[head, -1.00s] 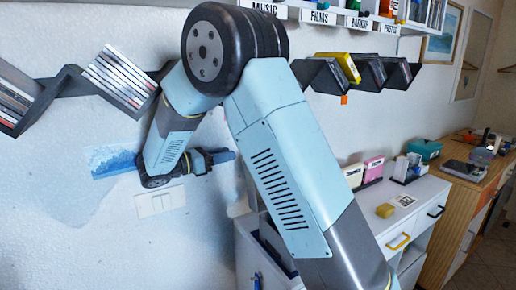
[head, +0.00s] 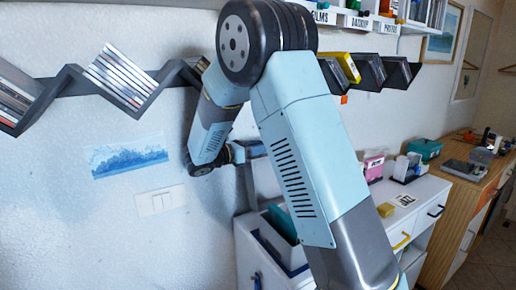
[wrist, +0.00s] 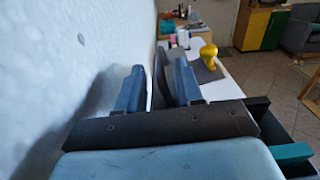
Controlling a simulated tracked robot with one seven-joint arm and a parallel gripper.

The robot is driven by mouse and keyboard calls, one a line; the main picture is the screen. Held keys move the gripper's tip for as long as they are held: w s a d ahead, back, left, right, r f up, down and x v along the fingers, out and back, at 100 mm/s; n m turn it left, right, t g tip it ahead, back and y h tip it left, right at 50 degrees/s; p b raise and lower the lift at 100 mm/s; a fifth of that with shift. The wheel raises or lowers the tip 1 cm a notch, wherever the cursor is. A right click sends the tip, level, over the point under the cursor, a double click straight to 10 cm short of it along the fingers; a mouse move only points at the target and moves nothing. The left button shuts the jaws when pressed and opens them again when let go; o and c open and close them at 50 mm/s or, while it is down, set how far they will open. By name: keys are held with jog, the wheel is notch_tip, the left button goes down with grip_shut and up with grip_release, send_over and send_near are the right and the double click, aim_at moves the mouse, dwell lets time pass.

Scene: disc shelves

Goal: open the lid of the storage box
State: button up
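A small teal box (head: 424,148) stands on the wooden cabinet at the far right in the head view; it may be the storage box, and its lid looks shut, though it is small in the picture. In the head view my gripper is partly hidden behind my own arm, near the wall and well to the left of the teal box.
An open compartment with teal and dark contents (head: 283,224) lies below my gripper. Zigzag disc shelves (head: 110,82) line the wall. A wooden cabinet (head: 455,205) stands at right.

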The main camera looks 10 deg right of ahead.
grip_shut()
dwell(0.6)
